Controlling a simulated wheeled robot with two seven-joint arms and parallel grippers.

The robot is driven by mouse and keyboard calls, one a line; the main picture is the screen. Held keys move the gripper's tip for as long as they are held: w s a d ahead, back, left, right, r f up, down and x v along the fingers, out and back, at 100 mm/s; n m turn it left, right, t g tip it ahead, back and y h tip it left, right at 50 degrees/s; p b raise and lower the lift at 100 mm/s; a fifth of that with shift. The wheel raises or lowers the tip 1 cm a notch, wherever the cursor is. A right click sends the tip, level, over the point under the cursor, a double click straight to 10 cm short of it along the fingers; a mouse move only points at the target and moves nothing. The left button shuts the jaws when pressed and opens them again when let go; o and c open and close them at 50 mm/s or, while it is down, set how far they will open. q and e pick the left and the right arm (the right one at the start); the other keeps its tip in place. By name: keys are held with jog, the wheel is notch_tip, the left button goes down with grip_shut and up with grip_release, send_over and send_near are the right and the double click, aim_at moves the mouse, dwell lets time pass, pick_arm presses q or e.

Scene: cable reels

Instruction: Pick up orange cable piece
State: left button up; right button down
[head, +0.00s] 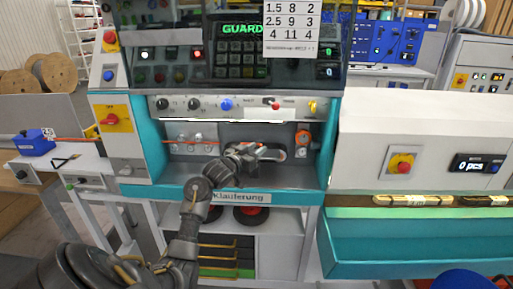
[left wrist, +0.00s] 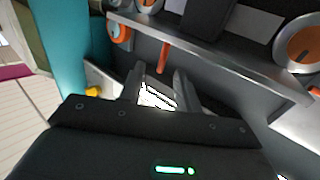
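My left gripper (head: 274,153) reaches into the recess of the teal and grey machine. In the left wrist view its two fingers (left wrist: 158,82) stand apart with a bright white patch between them, and I see nothing clamped there. A short orange cable piece (left wrist: 163,57) sticks down below the grey ledge, just beyond the gap between the fingertips. It looks apart from them. In the head view a small orange bit (head: 260,148) shows at the gripper, partly hidden by it. My right gripper is in neither view.
An orange round fitting (head: 302,138) sits on the recess's right wall. The grey ledge (left wrist: 215,60) runs close above the fingers. A thin orange cable (head: 190,141) runs along the left of the recess. A teal tray (head: 420,245) stands at right.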

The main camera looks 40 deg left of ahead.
pick_arm(q)
jog(key=w+p, duration=0.1)
jog(key=w, duration=0.4)
jog(key=shift+a, duration=0.2)
grip_shut()
